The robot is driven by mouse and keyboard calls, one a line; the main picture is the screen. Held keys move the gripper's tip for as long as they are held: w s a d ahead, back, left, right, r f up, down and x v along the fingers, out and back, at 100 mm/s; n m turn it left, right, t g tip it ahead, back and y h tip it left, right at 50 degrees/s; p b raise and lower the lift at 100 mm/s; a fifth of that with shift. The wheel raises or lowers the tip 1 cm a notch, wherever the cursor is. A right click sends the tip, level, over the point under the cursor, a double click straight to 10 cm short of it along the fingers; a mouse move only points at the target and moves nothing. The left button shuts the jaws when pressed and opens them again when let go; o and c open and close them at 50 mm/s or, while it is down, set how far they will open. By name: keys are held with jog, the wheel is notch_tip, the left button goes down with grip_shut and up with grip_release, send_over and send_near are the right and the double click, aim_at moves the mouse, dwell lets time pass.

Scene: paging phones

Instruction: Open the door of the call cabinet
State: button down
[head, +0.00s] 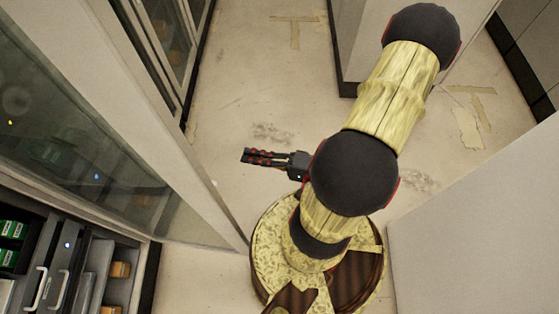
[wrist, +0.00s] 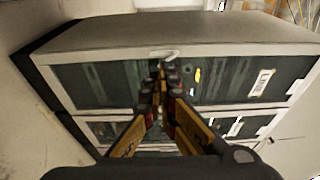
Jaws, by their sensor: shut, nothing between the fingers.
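In the head view, a tall glass door in a pale frame (head: 175,150) stands at the left, swung out at an angle from a cabinet. Beside its lower end, the cabinet's inside (head: 75,265) shows dark shelves, green boxes and white handles. I cannot tell for sure whether this is the call cabinet. My gripper (head: 247,156) is shut and empty, pointing left over the floor, apart from the door. In the wrist view, my gripper (wrist: 162,78) points at a glass-fronted cabinet (wrist: 100,88) with a pale frame and a white handle (wrist: 165,53) near its top middle.
Another glass-fronted cabinet (head: 170,40) stands at the upper left. A pale wall or panel (head: 480,220) is close on the right, and a pale block (head: 360,35) stands at the back. The floor (head: 250,80) between them is clear, with tape marks.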

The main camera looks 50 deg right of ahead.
jog(key=v, duration=1)
jog(key=shift+a, duration=0.1)
